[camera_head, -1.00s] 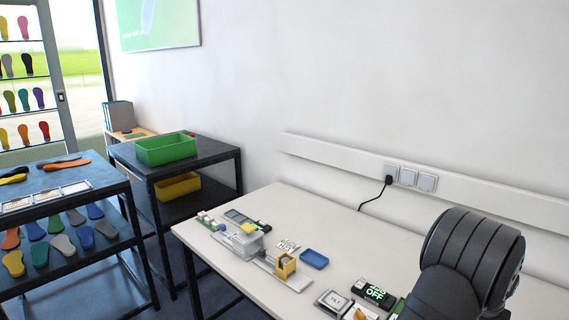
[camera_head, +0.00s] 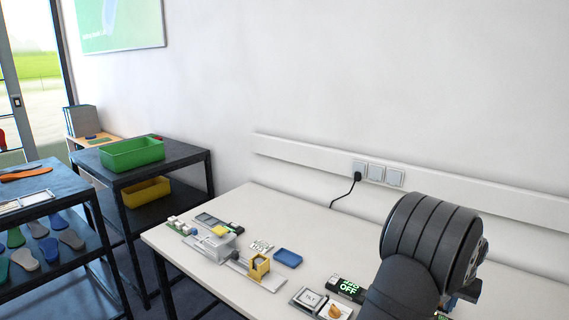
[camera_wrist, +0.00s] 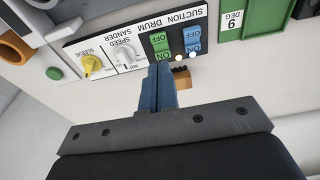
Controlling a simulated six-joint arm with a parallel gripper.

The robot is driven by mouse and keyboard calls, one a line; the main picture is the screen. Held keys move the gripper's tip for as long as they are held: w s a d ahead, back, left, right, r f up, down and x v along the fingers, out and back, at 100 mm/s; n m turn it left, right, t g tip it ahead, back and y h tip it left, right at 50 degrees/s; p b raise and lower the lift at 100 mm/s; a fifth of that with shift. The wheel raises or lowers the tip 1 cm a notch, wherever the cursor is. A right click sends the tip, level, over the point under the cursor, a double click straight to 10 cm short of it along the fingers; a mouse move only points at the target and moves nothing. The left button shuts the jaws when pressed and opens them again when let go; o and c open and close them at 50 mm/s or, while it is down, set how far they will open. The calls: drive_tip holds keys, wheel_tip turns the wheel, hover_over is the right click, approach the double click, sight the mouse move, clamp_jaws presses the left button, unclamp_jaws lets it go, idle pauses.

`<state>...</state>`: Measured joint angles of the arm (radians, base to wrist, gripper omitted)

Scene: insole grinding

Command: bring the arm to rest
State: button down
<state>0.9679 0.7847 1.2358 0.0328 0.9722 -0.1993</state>
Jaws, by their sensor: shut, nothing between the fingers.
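My gripper (camera_wrist: 162,72) shows in the wrist view with its two blue fingers pressed together and nothing between them. Its fingertips lie in front of the lower edge of a control panel (camera_wrist: 105,62), which appears upside down. The panel has a yellow knob (camera_wrist: 91,64), a grey speed knob (camera_wrist: 126,55) and green and blue on/off switches (camera_wrist: 191,38). I cannot tell whether the fingertips touch the panel. In the head view my dark arm stands at the lower right, and its end is mostly hidden.
Green (camera_head: 132,154) and yellow bins (camera_head: 146,191) stand on a dark cart at left.

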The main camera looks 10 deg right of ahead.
drive_tip(key=a+f+n, duration=0.1)
drive_tip(key=a+n, duration=0.1)
drive_tip(key=n, duration=0.1)
drive_tip(key=s+a+n+g, duration=0.1)
drive_tip(key=a+n, duration=0.1)
drive_tip(key=n, duration=0.2)
drive_tip(key=s+a+f+n, duration=0.1)
drive_tip(key=a+n, duration=0.1)
drive_tip(key=n, duration=0.2)
drive_tip(key=shift+s+a+f+g, duration=0.2)
drive_tip(key=shift+a+f+g, duration=0.1)
drive_tip(key=shift+a+g, duration=0.1)
drive_tip(key=shift+d, duration=0.1)
drive_tip(key=shift+w+d+r+m+t, duration=0.35)
drive_tip(key=shift+d+m, duration=0.75)
drive_tip(key=shift+m, duration=0.75)
drive_tip(key=shift+w+d+r+m+t, duration=0.25)
drive_tip(key=shift+w+d+r+m, duration=0.2)
drive_tip(key=shift+d+m, duration=1)
drive_tip(key=shift+w+d+r+m+t, duration=0.35)
drive_tip(key=shift+d+m, duration=0.4)
drive_tip(key=shift+m, duration=1.45)
